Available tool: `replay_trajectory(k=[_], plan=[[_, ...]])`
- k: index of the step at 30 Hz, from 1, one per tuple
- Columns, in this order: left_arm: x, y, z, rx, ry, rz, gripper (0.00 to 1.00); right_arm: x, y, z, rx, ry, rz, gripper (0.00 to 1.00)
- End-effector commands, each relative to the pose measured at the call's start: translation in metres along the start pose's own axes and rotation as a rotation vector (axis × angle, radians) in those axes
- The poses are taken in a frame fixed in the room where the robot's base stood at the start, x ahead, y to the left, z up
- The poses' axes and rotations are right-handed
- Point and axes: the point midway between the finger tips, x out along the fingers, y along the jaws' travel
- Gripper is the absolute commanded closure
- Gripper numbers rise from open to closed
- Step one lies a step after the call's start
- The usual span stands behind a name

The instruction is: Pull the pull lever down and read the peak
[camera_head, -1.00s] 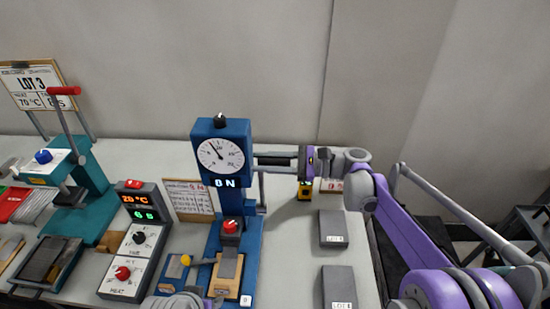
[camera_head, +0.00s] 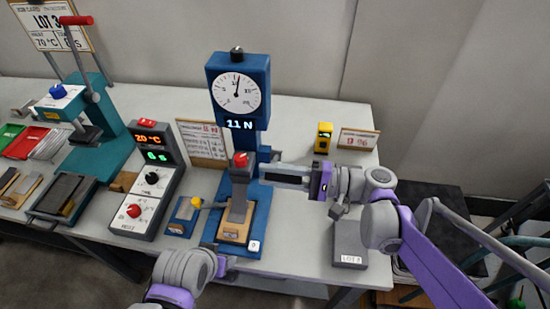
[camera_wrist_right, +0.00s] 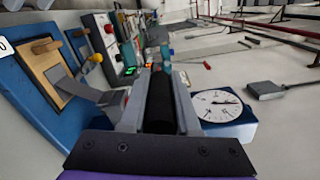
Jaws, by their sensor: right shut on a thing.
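The blue pull tester (camera_head: 272,100) stands on the table with a round dial (camera_head: 236,92). Its needle points nearly straight up, and its display (camera_head: 240,124) reads 11 N. A grey strip (camera_head: 238,208) runs from the red-knobbed upper clamp (camera_head: 240,165) to the wooden block at the base. My right gripper (camera_head: 266,174) is beside the column, shut on the dark pull lever grip (camera_wrist_right: 160,103), which shows between the fingers in the right wrist view. The rest of the lever is mostly hidden. My left gripper (camera_head: 212,252) is at the tester's base; its fingers are unclear.
A control box (camera_head: 148,180) showing 20 °C and 6 s stands left of the tester. Further left is a teal press (camera_head: 95,120) with a red handle. A small yellow device (camera_head: 323,138) and a card (camera_head: 358,140) stand behind my right arm. A grey block (camera_head: 349,243) lies at right.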

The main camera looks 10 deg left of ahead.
Motion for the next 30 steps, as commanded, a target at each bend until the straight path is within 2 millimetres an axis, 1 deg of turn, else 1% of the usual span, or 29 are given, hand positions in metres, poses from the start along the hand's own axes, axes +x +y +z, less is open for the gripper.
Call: replay_trajectory(k=[1,3,9,25,26,30], plan=[[0.004,0.000,0.003,0.000,-0.002,0.000,0.38,0.000,0.008,0.002,-0.012,-0.001,0.001,1.00],[0.007,0.000,0.004,0.000,-0.003,0.000,0.38,0.000,0.014,0.004,-0.008,-0.001,0.001,1.00],[0.011,0.000,0.007,0.000,-0.005,0.000,0.38,0.000,0.025,0.007,-0.006,0.000,0.002,1.00],[0.013,0.000,0.008,0.000,-0.005,0.000,0.38,0.000,0.030,0.008,-0.005,0.001,0.006,1.00],[0.013,0.000,0.008,0.000,-0.005,0.000,0.38,0.000,0.030,0.008,-0.005,0.001,0.006,0.68],[0.013,0.000,0.008,0.000,-0.005,0.000,0.38,0.000,0.030,0.008,-0.005,0.001,0.005,0.43]])
